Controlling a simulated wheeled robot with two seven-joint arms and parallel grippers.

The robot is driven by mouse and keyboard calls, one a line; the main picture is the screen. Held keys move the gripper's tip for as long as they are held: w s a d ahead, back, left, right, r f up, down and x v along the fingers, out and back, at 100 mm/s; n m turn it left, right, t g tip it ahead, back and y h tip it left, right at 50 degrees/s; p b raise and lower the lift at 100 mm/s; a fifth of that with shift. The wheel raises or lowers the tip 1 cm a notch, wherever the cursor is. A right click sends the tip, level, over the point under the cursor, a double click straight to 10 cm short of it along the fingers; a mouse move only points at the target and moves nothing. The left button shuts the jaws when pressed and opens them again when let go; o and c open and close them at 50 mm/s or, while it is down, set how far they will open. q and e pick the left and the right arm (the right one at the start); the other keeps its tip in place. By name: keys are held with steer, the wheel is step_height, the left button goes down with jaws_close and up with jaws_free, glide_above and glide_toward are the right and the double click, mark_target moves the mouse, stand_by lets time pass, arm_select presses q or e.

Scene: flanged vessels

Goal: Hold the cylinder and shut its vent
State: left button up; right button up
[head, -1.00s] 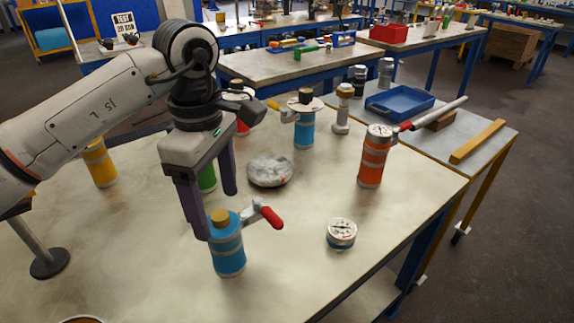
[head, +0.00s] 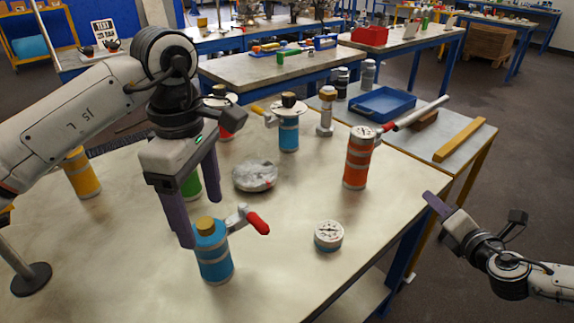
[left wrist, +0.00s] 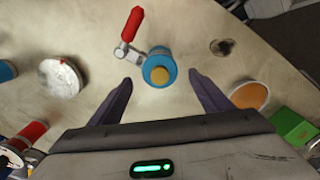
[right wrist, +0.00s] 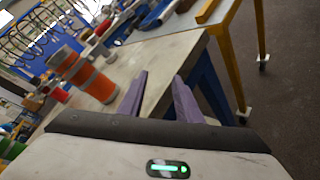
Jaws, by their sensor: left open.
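A blue cylinder (head: 214,262) with a gold cap and a grey side vent with a red lever (head: 258,223) stands upright at the table's front. My left gripper (head: 194,212) is open above and just behind it. In the left wrist view the blue cylinder (left wrist: 159,66) shows between and beyond the two fingers, apart from them; its red lever (left wrist: 132,23) points away from my gripper. My right gripper (head: 434,203) is off the table's right edge, far from the blue cylinder. In the right wrist view its fingers (right wrist: 160,88) are apart with nothing between them.
An orange cylinder (head: 358,165) with a red lever stands near the right edge. A round gauge (head: 328,236) lies at front right, a grey disc (head: 255,176) mid-table. Another blue cylinder (head: 289,138) stands behind, a yellow one (head: 82,175) at left. A side table holds a blue tray (head: 385,106).

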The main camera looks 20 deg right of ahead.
steer(key=w+a+r+n+t+y, duration=0.1)
steer(key=w+a+r+n+y, duration=0.25)
steer(key=a, duration=0.45)
steer(key=w+a+r+n+y, duration=0.25)
steer(key=w+a+y, duration=0.2)
steer(key=a, duration=0.25)
step_height(320, 180, up, 11)
steer(key=n+g+y, duration=0.6)
steer(key=n+g, duration=0.8)
steer(key=n, duration=0.5)
glide_above(259, 219)
steer(key=shift+r, duration=0.2)
arm_select(q)
steer(key=shift+f, duration=0.5)
step_height(259, 219, down, 9)
steer(key=shift+f, duration=0.15)
arm_select(e)
steer(key=d+r+n+h, duration=0.1)
steer(key=h, duration=0.1)
steer(key=d+r+h, duration=0.1)
steer(key=h, duration=0.1)
steer(key=s+d+r+n+h, duration=0.1)
steer(key=d, duration=0.1)
steer(key=shift+r+n+h, duration=0.1)
steer(key=shift+n+h, duration=0.2)
steer(key=shift+h, duration=0.1)
